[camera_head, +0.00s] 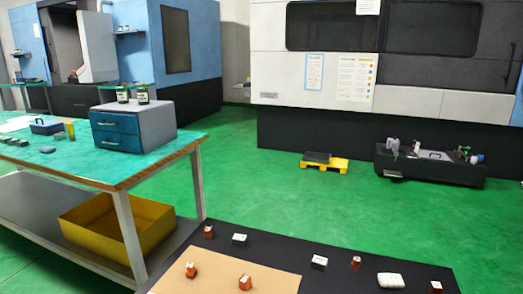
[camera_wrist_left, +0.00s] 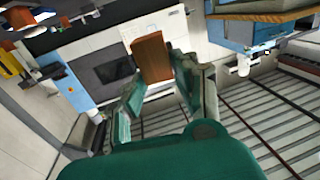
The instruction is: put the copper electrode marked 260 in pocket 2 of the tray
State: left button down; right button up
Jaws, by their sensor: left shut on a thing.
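In the left wrist view my left gripper (camera_wrist_left: 156,82) is shut on a copper-brown block (camera_wrist_left: 152,56), which sticks out beyond the green fingertips. I cannot read any mark on it. In the head view several small red-brown copper blocks with pale tops stand on a black tabletop (camera_head: 330,282): one at its left corner (camera_head: 208,232), two on a tan board (camera_head: 215,281), one right of centre (camera_head: 355,263) and one at the right (camera_head: 435,287). Their marks are too small to read. No numbered pocket can be made out. My right gripper is not in view.
Two dark blocks with white tops (camera_head: 239,239) (camera_head: 319,262) and a white cloth-like item (camera_head: 390,280) also lie on the black tabletop. A green-topped workbench (camera_head: 75,170) with a blue drawer box (camera_head: 117,130) stands at the left.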

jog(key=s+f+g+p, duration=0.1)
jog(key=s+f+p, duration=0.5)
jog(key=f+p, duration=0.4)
pick_arm(q)
jog(key=s+a+r+y+p, duration=0.1)
jog(key=a+r+p, duration=0.1)
jog(key=r, duration=0.7)
jog(key=s+a+r+n+y+p, duration=0.1)
jog(key=s+a+r+p, duration=0.1)
jog(key=r, duration=0.7)
jog(key=s+a+r+y+p, duration=0.1)
jog(key=r+p, duration=0.3)
jog(key=r, duration=0.4)
jog(key=shift+s+a+r+n+p, duration=0.3)
jog(key=shift+s+a+r+n, duration=0.1)
jog(key=shift+a, duration=0.3)
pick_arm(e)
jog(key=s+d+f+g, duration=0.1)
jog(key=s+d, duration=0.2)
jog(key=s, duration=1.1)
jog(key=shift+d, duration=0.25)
